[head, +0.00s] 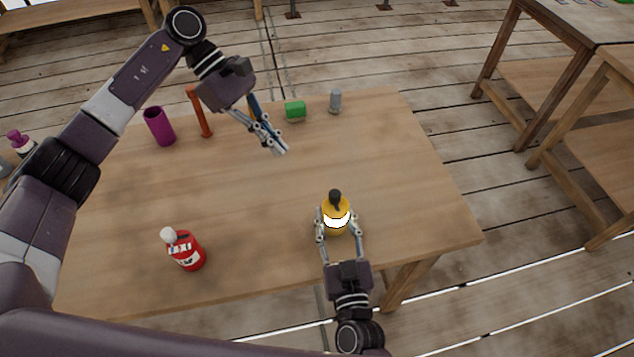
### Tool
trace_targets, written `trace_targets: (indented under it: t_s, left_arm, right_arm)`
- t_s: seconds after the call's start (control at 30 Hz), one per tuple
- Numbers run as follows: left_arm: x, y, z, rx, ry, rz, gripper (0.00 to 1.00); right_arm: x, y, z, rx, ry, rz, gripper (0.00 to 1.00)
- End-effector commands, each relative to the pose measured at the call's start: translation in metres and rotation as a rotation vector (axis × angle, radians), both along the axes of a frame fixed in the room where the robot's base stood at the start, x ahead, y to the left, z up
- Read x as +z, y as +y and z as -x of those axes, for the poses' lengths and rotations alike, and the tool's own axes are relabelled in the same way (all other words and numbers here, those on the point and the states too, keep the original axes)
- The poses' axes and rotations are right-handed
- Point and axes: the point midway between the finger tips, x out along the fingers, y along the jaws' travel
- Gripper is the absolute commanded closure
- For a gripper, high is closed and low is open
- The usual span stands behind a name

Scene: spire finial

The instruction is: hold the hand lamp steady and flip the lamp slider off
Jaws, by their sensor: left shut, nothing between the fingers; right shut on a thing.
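The hand lamp (336,227) is yellow with a bright white band and a dark top. It stands near the right front of the wooden table. My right gripper (337,232) is shut on the lamp, with a finger on either side of its body. My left gripper (281,149) is shut and empty above the middle of the table, up and to the left of the lamp and apart from it. The lamp slider cannot be made out at this size.
A red bottle with a white top (187,251) stands at the front left of the table (240,200). A purple cup (159,126), an orange-brown upright piece (200,112), a green block (295,110) and a grey cylinder (335,101) stand along the back. The table's middle is clear.

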Motion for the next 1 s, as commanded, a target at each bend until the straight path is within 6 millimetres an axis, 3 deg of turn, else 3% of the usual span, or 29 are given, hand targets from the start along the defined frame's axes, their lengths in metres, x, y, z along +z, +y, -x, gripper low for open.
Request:
trace_targets:
  t_s: [0.17, 0.57, 0.77, 1.0]
  left_arm:
    - [-0.003, 0.016, -0.004, 0.002, 0.005, 0.066, 1.0]
    - [-0.005, 0.015, -0.004, 0.0, 0.003, 0.071, 1.0]
    - [-0.023, -0.001, 0.004, -0.003, 0.006, 0.071, 1.0]
    - [-0.059, -0.036, 0.018, -0.003, 0.005, 0.072, 1.0]
  right_arm:
    - [0.0, 0.0, 0.0, 0.001, 0.001, 0.0, 0.88]
    - [-0.001, 0.0, 0.0, 0.0, 0.001, 0.0, 0.88]
    - [-0.001, 0.0, 0.0, 0.0, 0.001, 0.0, 0.88]
    - [-0.001, 0.0, 0.0, 0.0, 0.001, 0.0, 0.88]
